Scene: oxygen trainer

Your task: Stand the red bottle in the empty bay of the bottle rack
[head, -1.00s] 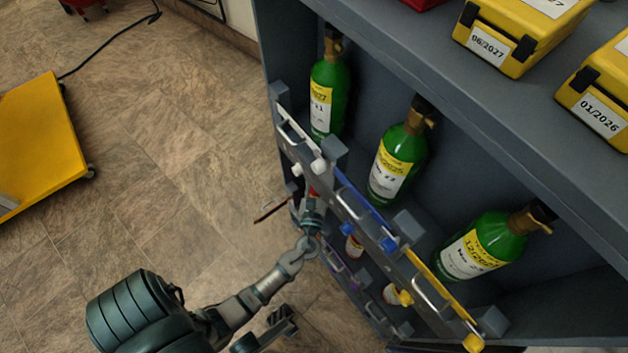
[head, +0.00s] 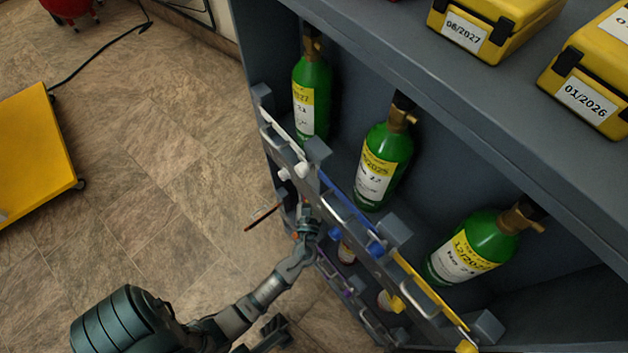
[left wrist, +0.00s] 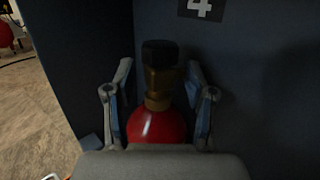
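The red bottle (left wrist: 158,126) stands about upright in the left wrist view, with a brass neck and black cap. In the head view my left gripper (head: 305,218) is at the left end of the lower level of the bottle rack (head: 268,118), where the bottle is mostly hidden.
Three green bottles (head: 384,165) stand on the upper level behind white, blue and yellow retaining bars (head: 430,290). More bottles (head: 346,251) show below. Yellow cases (head: 490,25) sit on top. A yellow cart (head: 35,150) stands left; floor between is clear.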

